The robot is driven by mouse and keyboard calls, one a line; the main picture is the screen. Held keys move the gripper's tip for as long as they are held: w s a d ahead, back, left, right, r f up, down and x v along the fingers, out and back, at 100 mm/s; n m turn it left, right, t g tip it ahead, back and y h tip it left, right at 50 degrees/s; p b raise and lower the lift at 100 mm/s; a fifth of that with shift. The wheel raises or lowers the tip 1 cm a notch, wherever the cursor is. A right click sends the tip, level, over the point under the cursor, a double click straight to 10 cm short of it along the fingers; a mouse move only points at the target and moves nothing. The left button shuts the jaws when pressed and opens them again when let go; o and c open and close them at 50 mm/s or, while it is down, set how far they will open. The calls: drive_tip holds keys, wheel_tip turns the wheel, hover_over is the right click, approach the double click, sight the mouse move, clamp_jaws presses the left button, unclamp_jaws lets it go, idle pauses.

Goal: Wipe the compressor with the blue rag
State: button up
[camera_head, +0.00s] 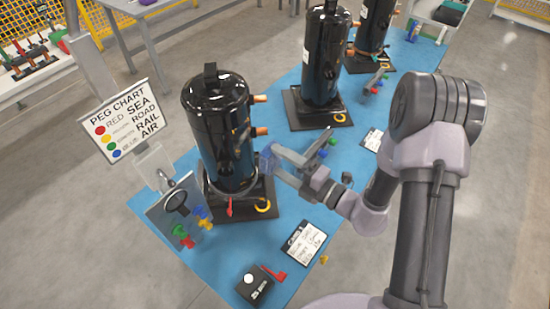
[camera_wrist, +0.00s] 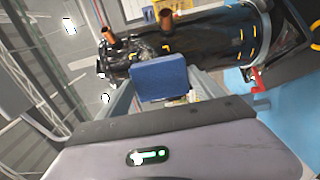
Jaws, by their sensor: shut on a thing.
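The nearest compressor (camera_head: 215,125) is a glossy black upright cylinder with copper stubs on its right side, on a dark square base. It fills the upper part of the wrist view (camera_wrist: 210,42), lying across the picture. My gripper (camera_head: 273,160) is at the compressor's right side, below the copper stubs. It is shut on the blue rag (camera_wrist: 160,78), which looks like a small folded block between the fingertips. In the head view the rag (camera_head: 266,160) is close to the compressor's wall. I cannot tell whether it touches.
Two more black compressors (camera_head: 320,60) (camera_head: 374,25) stand behind on the blue mat (camera_head: 180,243). A peg chart sign (camera_head: 126,118), a peg board (camera_head: 178,215), a written card (camera_head: 304,243) and a small black box with a red part (camera_head: 255,287) stand or lie near.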

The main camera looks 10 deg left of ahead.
drive_tip(key=shift+s+d, duration=0.25)
drive_tip(key=shift+d, duration=0.2)
drive_tip(key=shift+a, duration=0.15)
drive_tip(key=p+x, duration=0.2)
drive_tip(key=x, duration=0.4)
drive_tip(key=shift+w, duration=0.25)
drive_tip(key=shift+p+x, duration=0.45)
drive_tip(key=shift+x, duration=0.65)
